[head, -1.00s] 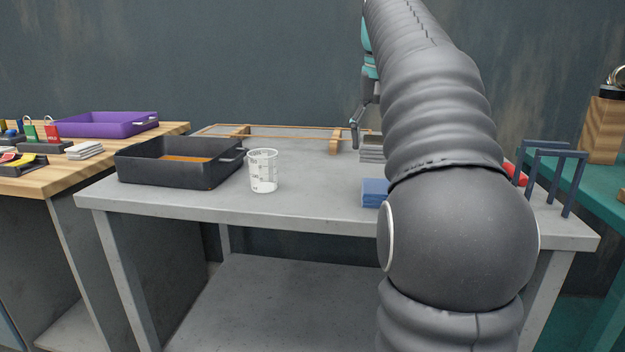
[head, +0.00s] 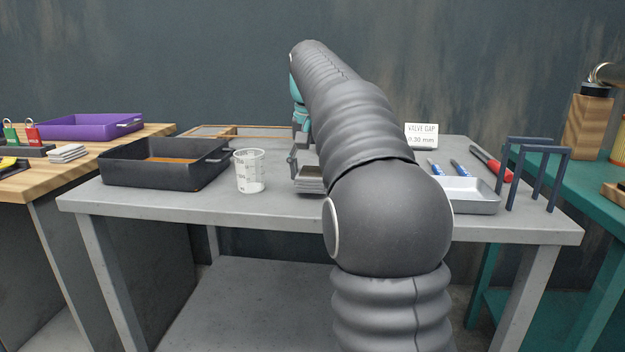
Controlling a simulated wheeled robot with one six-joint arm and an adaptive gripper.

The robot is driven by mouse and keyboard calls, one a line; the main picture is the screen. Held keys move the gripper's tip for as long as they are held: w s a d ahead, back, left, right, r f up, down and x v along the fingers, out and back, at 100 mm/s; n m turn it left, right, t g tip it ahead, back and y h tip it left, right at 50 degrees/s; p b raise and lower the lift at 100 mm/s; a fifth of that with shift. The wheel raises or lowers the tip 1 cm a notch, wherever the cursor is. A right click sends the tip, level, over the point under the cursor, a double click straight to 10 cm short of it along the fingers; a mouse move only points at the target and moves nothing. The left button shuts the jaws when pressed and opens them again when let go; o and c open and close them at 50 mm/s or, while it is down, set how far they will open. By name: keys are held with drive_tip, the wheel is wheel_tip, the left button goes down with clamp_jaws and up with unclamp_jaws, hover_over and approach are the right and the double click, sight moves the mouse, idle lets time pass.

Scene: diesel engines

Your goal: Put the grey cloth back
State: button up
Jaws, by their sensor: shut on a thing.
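The grey cloth (head: 311,180) is a folded, layered stack, seen just left of my arm near the middle of the grey table (head: 270,207). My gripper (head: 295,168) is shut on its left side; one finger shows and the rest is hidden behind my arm. I cannot tell whether the cloth touches the tabletop. The blue cloth is not visible now.
A white measuring beaker (head: 249,171) and a black tray (head: 165,165) stand left of the cloth. Right of my arm are a metal tray (head: 470,197), blue markers (head: 459,168), a red-handled tool (head: 490,165), a valve gap card (head: 421,135) and a dark rack (head: 540,150).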

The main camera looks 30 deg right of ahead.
sight(311, 175)
drive_tip(key=shift+f, duration=0.85)
drive_tip(key=o, duration=1)
drive_tip(key=r, duration=0.4)
drive_tip(key=s+r, duration=0.1)
drive_tip(key=r, duration=0.3)
drive_tip(key=a+r, duration=0.1)
drive_tip(key=r, duration=0.3)
drive_tip(key=shift+s+p, duration=0.25)
drive_tip(key=shift+p, duration=0.15)
drive_tip(key=shift+s+a, duration=0.1)
